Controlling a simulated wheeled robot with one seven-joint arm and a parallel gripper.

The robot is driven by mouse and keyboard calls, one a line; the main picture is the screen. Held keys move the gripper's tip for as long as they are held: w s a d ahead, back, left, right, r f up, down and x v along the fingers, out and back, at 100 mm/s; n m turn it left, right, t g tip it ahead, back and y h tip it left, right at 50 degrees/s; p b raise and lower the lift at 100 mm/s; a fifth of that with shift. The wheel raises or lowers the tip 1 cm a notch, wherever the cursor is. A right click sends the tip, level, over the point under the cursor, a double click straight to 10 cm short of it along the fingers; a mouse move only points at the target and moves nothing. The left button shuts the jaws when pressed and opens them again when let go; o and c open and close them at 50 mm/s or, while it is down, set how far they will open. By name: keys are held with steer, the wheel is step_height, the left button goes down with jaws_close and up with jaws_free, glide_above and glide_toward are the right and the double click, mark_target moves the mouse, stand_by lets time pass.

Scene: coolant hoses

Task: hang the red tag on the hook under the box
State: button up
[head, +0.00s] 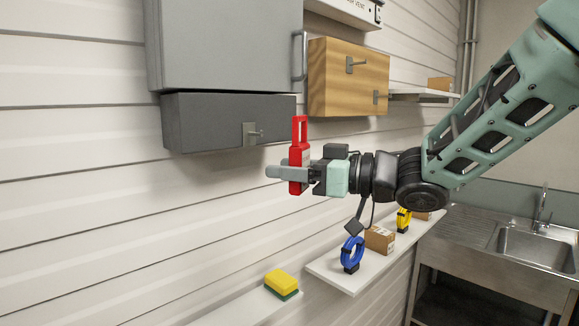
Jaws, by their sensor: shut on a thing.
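The red tag (300,154) is upright, with a tall open loop at its top. My gripper (286,172) is shut on the lower part of the tag, its fingers pointing left. A grey hook on a small plate (250,135) is on the front of the low grey box (205,122), below the large grey cabinet. The tag is right of this hook in the picture and apart from it; the depth between them is hard to tell. A wooden box (335,80) farther right bears two more grey hooks (355,64), one higher and one lower right.
The large grey cabinet (220,45) has a handle at its right edge. Below, a white shelf (340,275) holds a blue ring (351,252), a cardboard box (379,239) and a yellow ring (403,220). A yellow-green sponge (281,282) lies nearer. A sink (540,245) stands at right.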

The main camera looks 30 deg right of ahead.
steer(key=w+a+f+b, duration=0.2)
steer(key=w+a, duration=0.1)
steer(key=w, duration=0.8)
steer(key=shift+w+a, duration=0.35)
steer(key=shift+a, duration=0.05)
stand_by(1.1)
stand_by(0.6)
steer(key=o, duration=1.7)
